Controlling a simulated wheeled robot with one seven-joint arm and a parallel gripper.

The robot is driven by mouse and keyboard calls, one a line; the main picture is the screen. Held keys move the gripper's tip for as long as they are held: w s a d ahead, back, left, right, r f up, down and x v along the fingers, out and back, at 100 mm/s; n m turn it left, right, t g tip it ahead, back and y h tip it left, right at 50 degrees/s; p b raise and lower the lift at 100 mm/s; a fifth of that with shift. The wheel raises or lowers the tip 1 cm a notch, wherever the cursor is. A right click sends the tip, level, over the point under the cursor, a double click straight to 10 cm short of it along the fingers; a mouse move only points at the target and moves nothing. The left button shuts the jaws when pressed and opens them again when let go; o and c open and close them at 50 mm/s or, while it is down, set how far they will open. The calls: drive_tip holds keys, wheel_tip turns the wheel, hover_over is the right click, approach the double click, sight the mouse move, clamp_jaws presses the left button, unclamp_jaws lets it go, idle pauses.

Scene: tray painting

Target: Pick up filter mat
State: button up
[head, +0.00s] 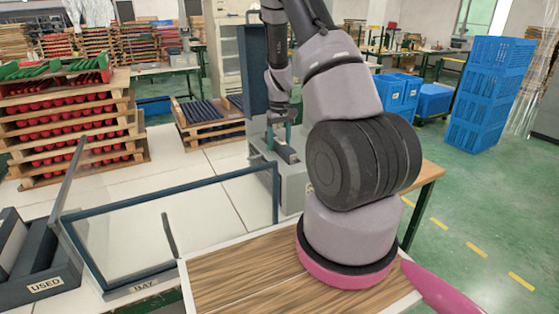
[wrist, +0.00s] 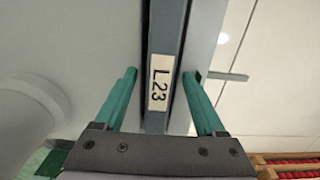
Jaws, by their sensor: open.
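My gripper (wrist: 160,76) is open in the wrist view, its two green fingers on either side of a dark blue-grey bar labelled L23 (wrist: 160,83). A gap shows on both sides of the bar; I cannot tell how deep the fingertips reach. In the head view my gripper (head: 280,136) points down over a grey box-like unit (head: 292,196) behind my arm, which hides part of it. No filter mat can be named for certain. The labelled bar may be the edge of one, but its flat side is not shown.
A dark tray labelled USED (head: 45,284) stands at the lower left. A blue-framed clear enclosure labelled BAY (head: 175,192) is beside it. A wood-topped table (head: 225,275) lies under my arm. Pallets of red parts (head: 75,130) stand left, blue crates (head: 487,95) right.

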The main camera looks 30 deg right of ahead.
clamp_jaws()
idle(0.3)
